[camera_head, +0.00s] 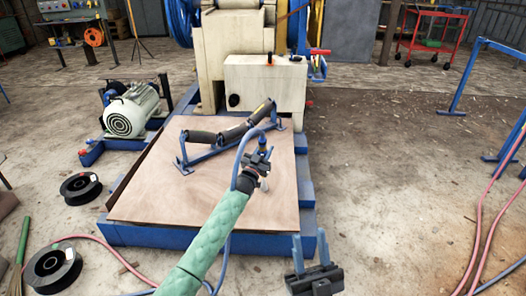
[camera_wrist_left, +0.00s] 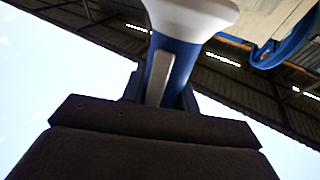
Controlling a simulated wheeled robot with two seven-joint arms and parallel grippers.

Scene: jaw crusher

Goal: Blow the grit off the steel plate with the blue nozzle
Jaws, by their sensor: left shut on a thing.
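My left gripper (camera_head: 260,160), at the end of the green-sleeved arm, is shut on the blue nozzle (camera_head: 262,142), above the plate's right half. In the left wrist view the blue nozzle (camera_wrist_left: 180,60) stands between dark fingers, with a pale, wide part at its top. A blue hose runs from the nozzle along my arm. The brown flat plate (camera_head: 150,200), on a blue frame, looks more like wood than steel. I cannot make out grit on it. My right gripper (camera_head: 311,250) is at the lower right with its two blue fingers apart and empty.
A blue bracket with dark rollers (camera_head: 205,137) stands on the plate's far part. The cream crusher (camera_head: 265,85) is behind it. A motor (camera_head: 132,110) and black spools (camera_head: 53,268) are at the left. Pink hoses (camera_head: 487,225) lie right; the floor between is clear.

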